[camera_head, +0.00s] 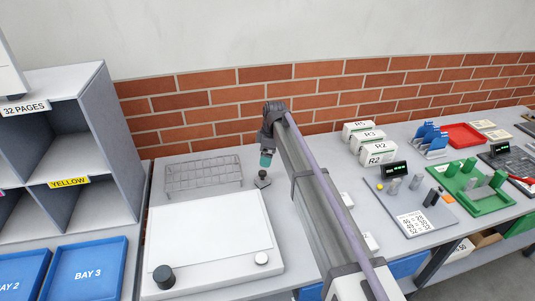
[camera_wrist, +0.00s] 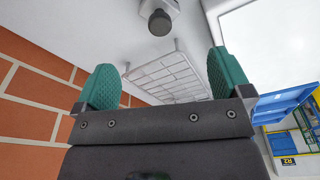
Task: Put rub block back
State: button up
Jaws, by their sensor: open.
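My gripper (camera_head: 266,160) is open, its teal fingers pointing down beside the right end of the wire rack. In the wrist view both teal fingers of the gripper (camera_wrist: 161,62) are spread with nothing between them. A small dark knob on a grey base (camera_head: 262,180) stands on the table just below the fingertips, apart from them. In the wrist view the dark knob (camera_wrist: 160,22) lies ahead of the fingers, near the top edge. It may be the rub block; I cannot tell for sure. A black cylinder (camera_head: 165,277) sits on the front left of the white board (camera_head: 210,230).
The wire rack (camera_head: 204,176) stands behind the board, near the brick wall. Grey shelves (camera_head: 100,130) and blue trays (camera_head: 97,270) fill the left. Labelled white boxes (camera_head: 372,155) stand beyond my arm.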

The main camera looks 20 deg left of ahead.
jog(key=shift+f, duration=0.15)
jog(key=s+d+m, duration=0.2)
jog(key=d, duration=0.4)
jog(key=s+d+m, duration=0.2)
jog(key=s+d, duration=0.1)
jog(key=d, duration=0.3)
jog(key=s+d+m, duration=0.2)
jog(key=d, duration=0.5)
jog(key=shift+s+f+h, duration=0.1)
jog(key=shift+s+h, duration=0.05)
jog(key=shift+h, duration=0.15)
jog(key=s+d+m+h, duration=0.1)
jog(key=s+d+m, duration=1.3)
jog(key=s+d, duration=0.7)
jog(key=d, duration=0.3)
jog(key=shift+s+d, duration=0.25)
jog(key=shift+d, duration=0.15)
